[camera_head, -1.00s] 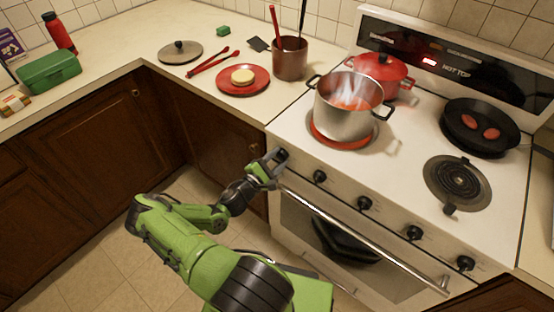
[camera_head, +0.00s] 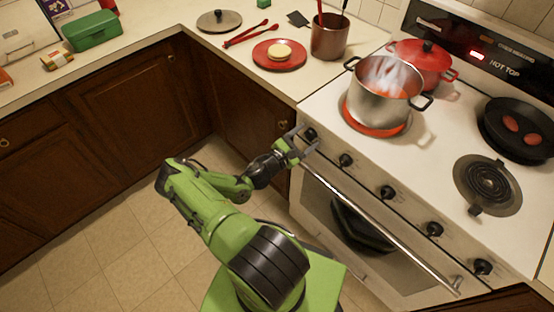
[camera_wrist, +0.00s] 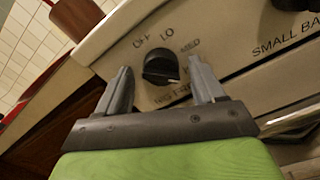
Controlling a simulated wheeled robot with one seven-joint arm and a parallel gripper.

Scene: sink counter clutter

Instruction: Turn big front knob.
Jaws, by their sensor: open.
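The stove's front panel carries a row of black knobs. The leftmost knob (camera_head: 310,134) is in front of my gripper (camera_head: 296,140), which is at the left end of the panel. In the wrist view this knob (camera_wrist: 161,67) is black and round with a raised grip, with OFF, LO and MED printed around it. My gripper (camera_wrist: 162,90) is open, with one grey finger on each side of the knob's lower part. I cannot tell whether the fingers touch it. Further right are another knob (camera_head: 346,160) and a third knob (camera_head: 388,192).
A steaming silver pot (camera_head: 384,95) sits on the glowing front left burner. A red pot (camera_head: 424,65) stands behind it, and a black pan (camera_head: 519,131) is at back right. The oven handle (camera_head: 380,226) runs below the knobs.

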